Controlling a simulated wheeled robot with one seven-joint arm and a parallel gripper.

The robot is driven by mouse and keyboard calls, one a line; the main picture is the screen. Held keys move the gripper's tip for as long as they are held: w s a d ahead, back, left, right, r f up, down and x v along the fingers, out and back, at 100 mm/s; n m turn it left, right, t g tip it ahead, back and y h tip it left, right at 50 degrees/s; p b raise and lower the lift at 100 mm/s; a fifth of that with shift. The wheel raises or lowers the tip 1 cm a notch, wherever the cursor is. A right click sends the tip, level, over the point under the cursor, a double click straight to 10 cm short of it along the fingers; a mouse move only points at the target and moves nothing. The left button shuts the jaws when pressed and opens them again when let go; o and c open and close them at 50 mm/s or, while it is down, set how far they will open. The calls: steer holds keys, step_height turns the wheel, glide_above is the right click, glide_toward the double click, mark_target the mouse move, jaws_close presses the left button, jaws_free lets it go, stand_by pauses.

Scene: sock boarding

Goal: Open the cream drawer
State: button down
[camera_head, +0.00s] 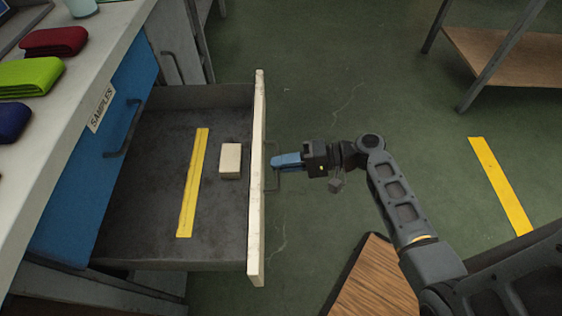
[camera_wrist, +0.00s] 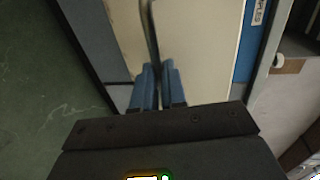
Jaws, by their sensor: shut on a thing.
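The cream drawer (camera_head: 257,190) stands pulled far out from the counter in the head view, its cream front toward the right. Its dark inside shows, with a yellow strip (camera_head: 192,185) and a small cream block (camera_head: 230,160) on its floor. My gripper (camera_head: 274,162) is at the outer side of the front, with its blue fingers shut on the drawer's handle (camera_head: 272,178). In the wrist view the blue fingers (camera_wrist: 157,88) close around the dark handle bar (camera_wrist: 150,35) before the cream front (camera_wrist: 205,50).
A blue drawer (camera_head: 115,130) labelled SAMPLES is closed, above the cream one. Folded red (camera_head: 53,41), green (camera_head: 30,75) and blue (camera_head: 13,121) textiles lie on the counter. A wooden table (camera_head: 515,55) stands at the upper right.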

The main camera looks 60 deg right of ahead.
steer(key=c, duration=1.2)
jaws_free()
steer(key=p+v, duration=0.1)
steer(key=v, duration=0.6)
steer(key=shift+s+d, duration=0.25)
steer(key=shift+s, duration=0.1)
